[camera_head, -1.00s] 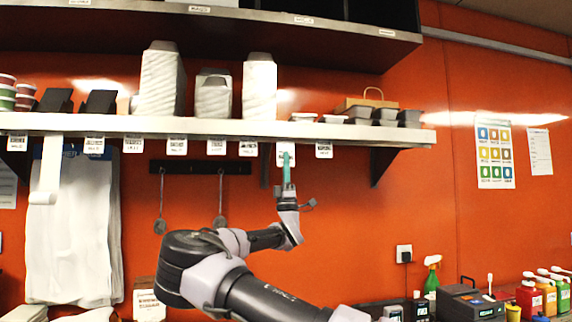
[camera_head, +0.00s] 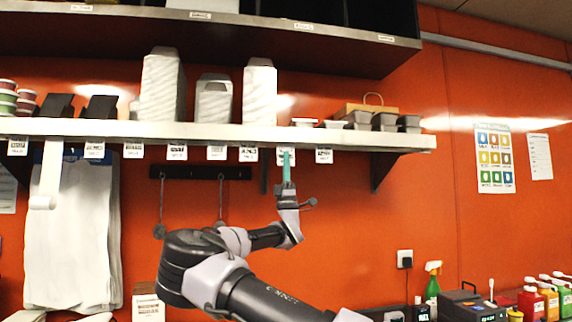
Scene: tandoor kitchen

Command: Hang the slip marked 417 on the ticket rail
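My gripper (camera_head: 287,160) points up at the front edge of the long shelf, its narrow teal part seen edge-on. A small white slip (camera_head: 281,158) shows right behind its tip, partly covered by it; I cannot tell whether the gripper holds this slip or is only in front of it. Several white printed slips hang in a row along the shelf's front edge, such as one to the right (camera_head: 324,156) and one to the left (camera_head: 247,154). Their print is too small to read, so I cannot tell which is marked 417. The finger gap is not visible.
The shelf (camera_head: 330,138) bears stacked white containers (camera_head: 260,92) and grey tubs (camera_head: 385,121). Utensils hang from a dark wall bar (camera_head: 200,171) left of my gripper. A shelf bracket (camera_head: 382,168) stands to the right. The orange wall right of my arm is mostly clear.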

